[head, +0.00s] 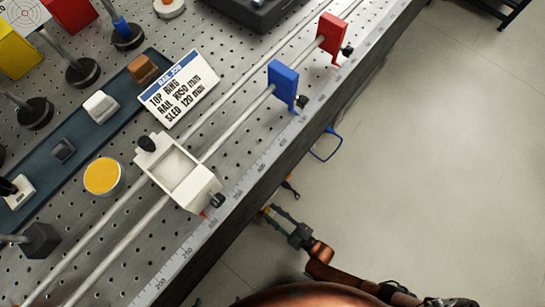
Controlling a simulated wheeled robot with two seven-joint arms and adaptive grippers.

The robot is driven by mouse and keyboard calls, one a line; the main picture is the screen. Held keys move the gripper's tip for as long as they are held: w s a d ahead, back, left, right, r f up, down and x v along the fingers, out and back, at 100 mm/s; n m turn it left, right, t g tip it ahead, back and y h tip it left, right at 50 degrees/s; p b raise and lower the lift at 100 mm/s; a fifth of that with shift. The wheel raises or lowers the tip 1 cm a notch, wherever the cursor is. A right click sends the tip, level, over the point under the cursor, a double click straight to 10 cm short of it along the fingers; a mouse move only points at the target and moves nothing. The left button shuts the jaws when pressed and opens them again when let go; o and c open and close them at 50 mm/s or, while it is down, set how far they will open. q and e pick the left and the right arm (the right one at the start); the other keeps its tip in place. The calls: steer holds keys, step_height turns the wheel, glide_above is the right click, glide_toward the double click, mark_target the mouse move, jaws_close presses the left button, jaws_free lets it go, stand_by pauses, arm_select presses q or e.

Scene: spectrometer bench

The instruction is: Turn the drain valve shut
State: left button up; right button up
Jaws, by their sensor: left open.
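I cannot make out a drain valve in the head view; any valve under the bench is hidden by the bench top or too small to tell. My left gripper (280,217) is just outside the bench's front edge, lower than the top, on the end of my copper-coloured arm. It is small in the picture, open, and nothing shows between its fingers. Dark parts of mine show at the bottom edge, right of centre, but I cannot make out a right gripper there.
The perforated bench (115,208) carries two rails with a white sled (180,172), a blue stop (284,83) and a red stop (333,38). The floor (450,150) on the right is clear.

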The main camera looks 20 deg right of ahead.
steer(key=shift+a, duration=0.1)
steer(key=v, duration=1.2)
steer(key=shift+r, duration=0.15)
